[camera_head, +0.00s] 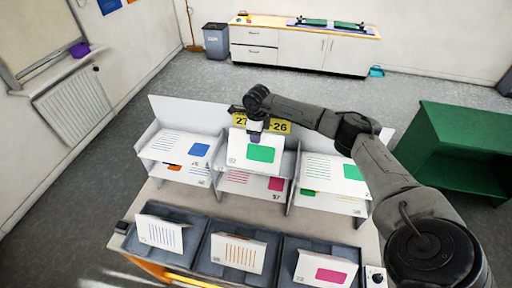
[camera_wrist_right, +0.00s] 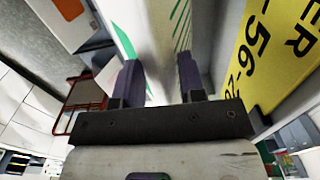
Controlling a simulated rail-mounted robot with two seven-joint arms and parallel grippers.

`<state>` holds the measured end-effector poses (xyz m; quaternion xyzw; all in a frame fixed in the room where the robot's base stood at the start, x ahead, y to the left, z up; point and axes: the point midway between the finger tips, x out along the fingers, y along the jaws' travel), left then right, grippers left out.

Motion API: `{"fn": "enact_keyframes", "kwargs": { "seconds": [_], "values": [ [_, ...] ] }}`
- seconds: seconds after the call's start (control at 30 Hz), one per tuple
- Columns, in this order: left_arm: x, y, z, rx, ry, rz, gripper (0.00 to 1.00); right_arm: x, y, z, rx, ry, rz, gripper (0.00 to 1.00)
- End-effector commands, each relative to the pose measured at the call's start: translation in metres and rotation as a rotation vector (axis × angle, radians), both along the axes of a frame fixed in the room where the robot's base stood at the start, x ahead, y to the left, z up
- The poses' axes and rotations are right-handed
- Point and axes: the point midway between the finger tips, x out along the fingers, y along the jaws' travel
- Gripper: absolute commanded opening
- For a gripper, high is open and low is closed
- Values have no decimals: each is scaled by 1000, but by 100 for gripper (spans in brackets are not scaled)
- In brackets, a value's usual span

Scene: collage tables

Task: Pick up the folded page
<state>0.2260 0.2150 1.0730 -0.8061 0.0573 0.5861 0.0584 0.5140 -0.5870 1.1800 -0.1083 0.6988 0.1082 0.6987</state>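The folded page (camera_head: 235,151), white with a green block on its front, is at the middle bay of the rack, tilted up more steeply than the pages beside it. My right gripper (camera_head: 256,127) points down at its top edge. In the right wrist view the page (camera_wrist_right: 154,50) lies between the two dark fingers (camera_wrist_right: 160,80), with a green patch on one side and green stripes on the other. The fingers look closed against both its faces. The page's lower edge overlaps the shelf below in the head view, so any gap there is unclear. My left gripper is not in view.
The rack holds flat pages left (camera_head: 165,150) and right (camera_head: 325,172), with more on lower shelves. Three grey trays at the front hold tented pages: blue-striped (camera_head: 160,233), orange-striped (camera_head: 238,252), and pink-blocked (camera_head: 325,270). A yellow number sign (camera_head: 280,127) stands right behind the gripper.

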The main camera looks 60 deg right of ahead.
Motion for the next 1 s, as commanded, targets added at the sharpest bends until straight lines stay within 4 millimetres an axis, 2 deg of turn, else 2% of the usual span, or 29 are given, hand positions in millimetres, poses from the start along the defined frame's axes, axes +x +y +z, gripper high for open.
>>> {"fn": "enact_keyframes", "kwargs": {
  "seconds": [0.07, 0.37, 0.77, 0.87, 1.0],
  "values": [
    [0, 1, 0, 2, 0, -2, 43, 0, 0, 0, 0, 0, 0, 29],
    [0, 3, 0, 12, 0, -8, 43, 0, 0, 0, 0, 0, 0, 0],
    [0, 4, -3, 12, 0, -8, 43, 1, 0, 6, 0, -2, 1, 0],
    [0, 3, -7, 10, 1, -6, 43, 1, 0, 15, 0, -4, 1, 0],
    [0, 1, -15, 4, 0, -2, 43, 1, -1, 40, -2, -6, 1, 0]
  ]
}}
